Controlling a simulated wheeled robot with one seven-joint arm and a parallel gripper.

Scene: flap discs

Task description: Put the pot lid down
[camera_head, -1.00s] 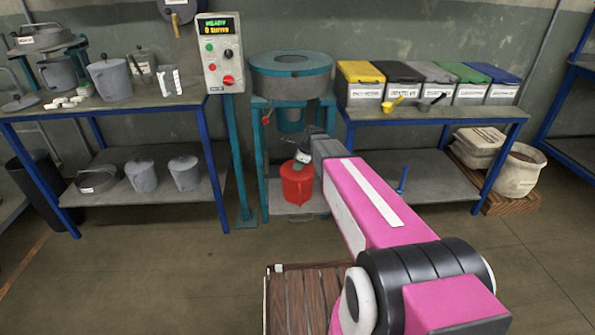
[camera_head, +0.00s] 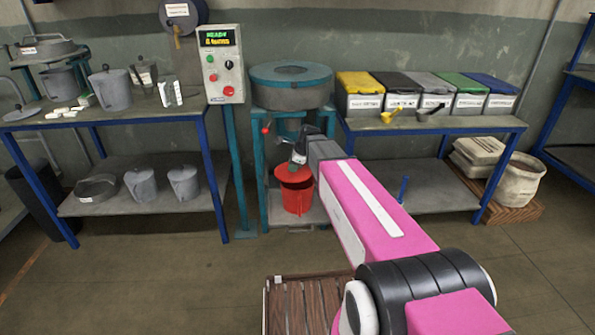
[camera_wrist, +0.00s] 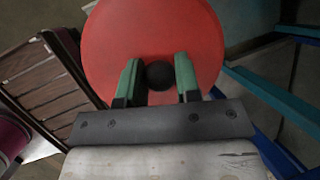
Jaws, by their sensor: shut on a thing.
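The pot lid (camera_wrist: 150,30) is a flat red disc with a round black knob in the wrist view. My gripper (camera_wrist: 159,78) is shut on the knob, with one green finger on each side of it. In the head view my gripper (camera_head: 299,152) is just above the red pot (camera_head: 296,198), which stands low under the round teal-topped machine. I cannot tell whether the lid touches the pot's rim.
The machine (camera_head: 290,95) stands above, with teal legs around the pot. A control box (camera_head: 221,65) is on a post at left. Benches with grey jugs (camera_head: 110,90) and lidded bins (camera_head: 360,98) stand on either side. A slatted wooden surface (camera_head: 305,305) is in front.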

